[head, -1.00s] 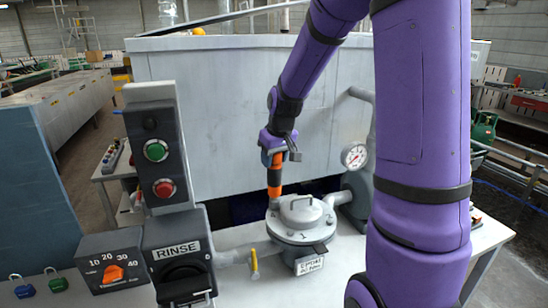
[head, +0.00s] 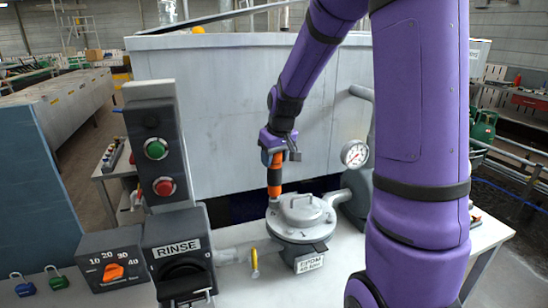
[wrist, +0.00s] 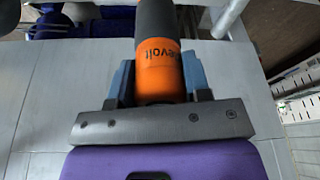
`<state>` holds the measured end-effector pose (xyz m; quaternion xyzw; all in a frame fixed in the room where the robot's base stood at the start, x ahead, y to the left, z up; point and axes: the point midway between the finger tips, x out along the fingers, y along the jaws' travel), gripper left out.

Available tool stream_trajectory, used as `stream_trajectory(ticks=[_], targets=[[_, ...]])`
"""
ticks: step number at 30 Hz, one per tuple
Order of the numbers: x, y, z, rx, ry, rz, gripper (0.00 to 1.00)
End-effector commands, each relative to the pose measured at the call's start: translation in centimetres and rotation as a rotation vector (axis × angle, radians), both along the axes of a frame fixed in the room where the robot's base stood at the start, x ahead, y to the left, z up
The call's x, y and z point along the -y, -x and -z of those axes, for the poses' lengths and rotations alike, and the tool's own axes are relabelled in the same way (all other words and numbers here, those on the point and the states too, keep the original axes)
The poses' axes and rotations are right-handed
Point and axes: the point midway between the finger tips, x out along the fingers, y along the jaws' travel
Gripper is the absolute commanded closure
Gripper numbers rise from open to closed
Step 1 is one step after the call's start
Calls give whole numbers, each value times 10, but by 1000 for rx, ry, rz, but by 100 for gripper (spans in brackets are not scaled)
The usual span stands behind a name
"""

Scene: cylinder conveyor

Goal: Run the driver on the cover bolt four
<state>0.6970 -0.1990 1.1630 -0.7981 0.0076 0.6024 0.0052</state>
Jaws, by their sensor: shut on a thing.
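My gripper (head: 278,155) is shut on the orange and black driver (head: 275,177), which points down. In the wrist view the driver (wrist: 161,70) sits between the two fingers. The driver's lower end is at the far left rim of the round grey cover (head: 301,212). The cover has a raised handle on top and sits on a pipe housing. The bolts on the cover are too small to tell apart, and I cannot tell whether the driver's tip is seated on one.
A pressure gauge (head: 354,153) stands right of the cover. A yellow valve lever (head: 254,262) is at its front left. The RINSE switch box (head: 178,255), the red and green button post (head: 157,150) and a dial box (head: 113,259) stand at the left. A grey tank wall (head: 220,110) rises behind.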

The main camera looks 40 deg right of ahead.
Motion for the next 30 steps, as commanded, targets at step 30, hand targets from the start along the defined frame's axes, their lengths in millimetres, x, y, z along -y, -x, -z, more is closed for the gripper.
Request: stream_trajectory(ticks=[30], targets=[[0,0,-10,0,0,0,89]])
